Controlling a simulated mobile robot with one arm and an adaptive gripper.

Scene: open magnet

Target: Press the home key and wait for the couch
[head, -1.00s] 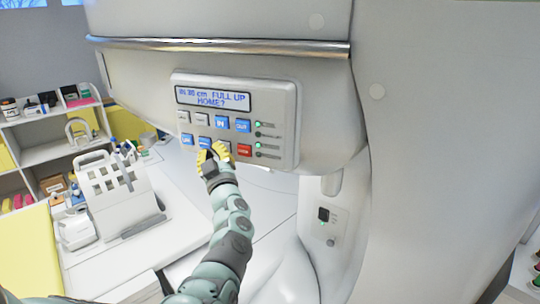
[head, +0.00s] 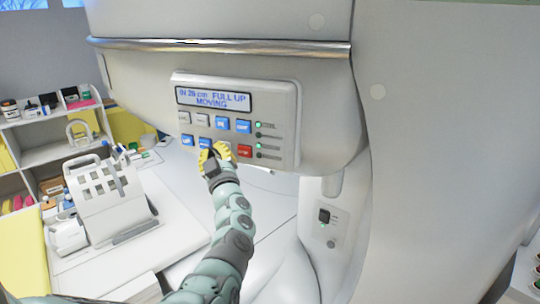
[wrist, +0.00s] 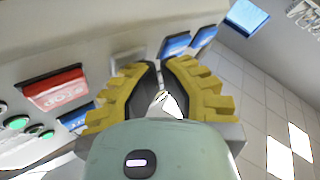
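The control panel (head: 286,130) is on the white magnet housing. Its display (head: 212,98) reads "IN 28 cm FULL UP" and "MOVING". My gripper (head: 213,152) has its yellow fingers together at the lower row of keys, between a blue key and the red stop key (head: 245,151). In the wrist view the fingertips are nearly touching each other, with nothing held. A pale key (wrist: 128,59) is partly hidden behind them; its label and any contact cannot be made out. The white couch (head: 178,215) extends toward the lower left.
A white slotted rack (head: 112,200) stands on the couch at left. White shelves (head: 40,128) with small goods are behind it. A separate small switch panel (head: 326,228) is on the housing to the lower right. My arm crosses in front of the couch.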

